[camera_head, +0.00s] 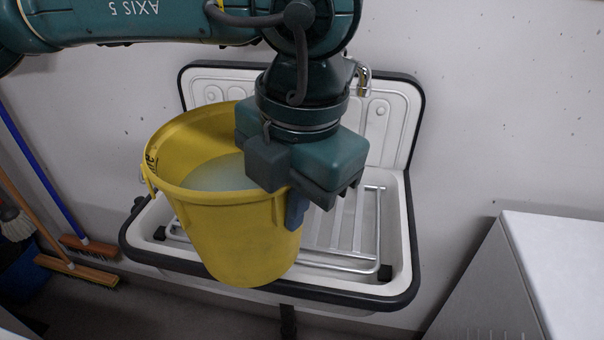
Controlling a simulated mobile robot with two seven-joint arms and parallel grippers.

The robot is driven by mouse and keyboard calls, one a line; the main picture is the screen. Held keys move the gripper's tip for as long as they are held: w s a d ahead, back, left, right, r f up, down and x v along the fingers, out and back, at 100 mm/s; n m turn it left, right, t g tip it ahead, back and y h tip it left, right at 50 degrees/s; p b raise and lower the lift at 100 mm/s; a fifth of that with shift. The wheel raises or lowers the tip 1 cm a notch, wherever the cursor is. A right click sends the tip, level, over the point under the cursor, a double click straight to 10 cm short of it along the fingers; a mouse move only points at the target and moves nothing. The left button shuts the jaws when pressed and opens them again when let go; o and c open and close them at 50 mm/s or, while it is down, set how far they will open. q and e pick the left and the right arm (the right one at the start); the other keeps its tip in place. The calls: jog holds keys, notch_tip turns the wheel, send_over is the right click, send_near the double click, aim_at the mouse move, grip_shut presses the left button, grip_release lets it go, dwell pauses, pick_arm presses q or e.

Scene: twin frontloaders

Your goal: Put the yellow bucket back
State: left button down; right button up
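The yellow bucket (235,240) is over the front left part of the white sink (404,235), tilted a little. It holds a pale, cloudy liquid or has a pale inside; I cannot tell which. My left gripper (284,196) comes down from above at the bucket's right rim. One finger shows outside the wall, and the gripper body hides the other and part of the rim. It looks shut on the rim. The bucket seems to hang above the grate (345,257), but its underside is hidden. My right gripper is not in view.
A tap (362,78) is on the wall behind the sink. Brooms (75,268) and a blue bucket (25,275) stand at the left by the wall. A white-topped cabinet or machine (560,260) is at the right. Dark floor shows below the sink.

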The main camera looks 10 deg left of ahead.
pick_arm(q)
jog(key=s+b, duration=0.1)
jog(key=s, duration=0.7)
jog(key=shift+s+a+r, duration=0.15)
jog(key=shift+s, duration=0.1)
